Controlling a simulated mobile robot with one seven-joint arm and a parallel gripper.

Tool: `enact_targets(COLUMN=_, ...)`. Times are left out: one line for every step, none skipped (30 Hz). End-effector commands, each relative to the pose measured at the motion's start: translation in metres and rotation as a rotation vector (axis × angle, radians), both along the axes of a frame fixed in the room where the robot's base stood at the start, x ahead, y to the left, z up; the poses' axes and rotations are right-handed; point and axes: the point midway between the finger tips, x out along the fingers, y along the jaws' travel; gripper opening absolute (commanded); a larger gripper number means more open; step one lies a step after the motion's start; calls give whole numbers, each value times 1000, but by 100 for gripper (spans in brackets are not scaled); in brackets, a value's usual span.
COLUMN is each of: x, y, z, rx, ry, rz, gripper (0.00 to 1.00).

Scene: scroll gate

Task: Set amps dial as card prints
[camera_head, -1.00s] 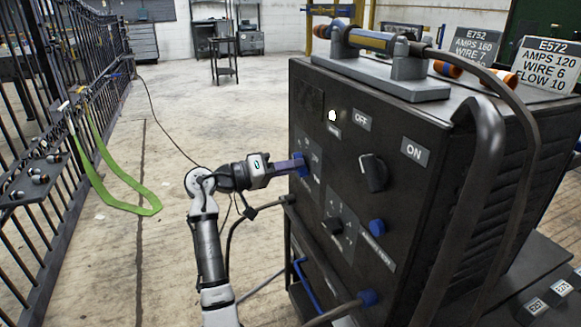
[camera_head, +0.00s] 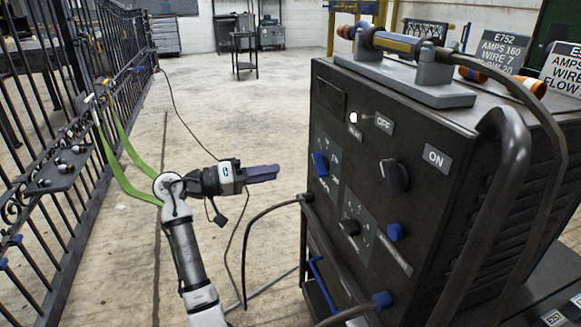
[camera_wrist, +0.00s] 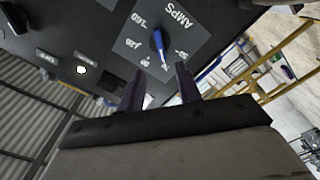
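The amps dial (camera_head: 320,164) is a blue knob on the dark front panel of the welding machine (camera_head: 345,130). In the wrist view the dial (camera_wrist: 159,42) sits beside the word AMPS among printed numbers, 160 and 120 among them. Its exact setting is hard to read. My gripper (camera_head: 278,172) is to the left of the dial, apart from it. In the wrist view its two purple fingers (camera_wrist: 159,74) stand apart with nothing between them. One card (camera_head: 503,50) on top reads E752, AMPS 160, WIRE 7. Another card (camera_head: 564,70) reads AMPS and is cut off.
The panel also has a black OFF/ON switch (camera_head: 393,176), a lit white lamp (camera_head: 353,118), a lower black knob (camera_head: 349,227) and blue connectors (camera_head: 382,299) with cables. A black fence (camera_head: 60,150) with a green strap stands at left.

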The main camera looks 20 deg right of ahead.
Motion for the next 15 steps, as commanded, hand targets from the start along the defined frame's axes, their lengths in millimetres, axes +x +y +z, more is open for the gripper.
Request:
enact_targets(x=0, y=9, z=1, rx=-1, ry=0, rz=1, gripper=34)
enact_targets(x=0, y=13, z=1, rx=1, ry=1, rz=1, gripper=34)
enact_targets(x=0, y=19, z=1, rx=0, ry=1, rz=1, gripper=34)
enact_targets(x=0, y=22, z=1, rx=0, ry=1, rz=1, gripper=34)
enact_targets(x=-1, y=24, z=0, rx=1, ry=1, rz=1, gripper=34)
enact_targets(x=-1, y=27, z=0, rx=1, ry=0, rz=0, gripper=34)
enact_targets(x=-1, y=29, z=0, rx=1, ry=0, rz=-1, gripper=34)
enact_targets(x=-1, y=30, z=0, rx=1, ry=0, rz=-1, gripper=34)
enact_targets(x=-1, y=31, z=0, rx=1, ry=0, rz=-1, gripper=34)
enact_targets(x=-1, y=32, z=0, rx=1, ry=0, rz=-1, gripper=34)
enact_targets(x=-1, y=32, z=0, rx=1, ry=0, rz=-1, gripper=34)
enact_targets(x=-1, y=32, z=0, rx=1, ry=-1, rz=-1, gripper=34)
enact_targets(x=-1, y=32, z=0, rx=0, ry=-1, rz=-1, gripper=34)
enact_targets(x=-1, y=32, z=0, rx=1, ry=-1, rz=-1, gripper=34)
enact_targets(x=-1, y=32, z=0, rx=1, ry=-1, rz=-1, gripper=34)
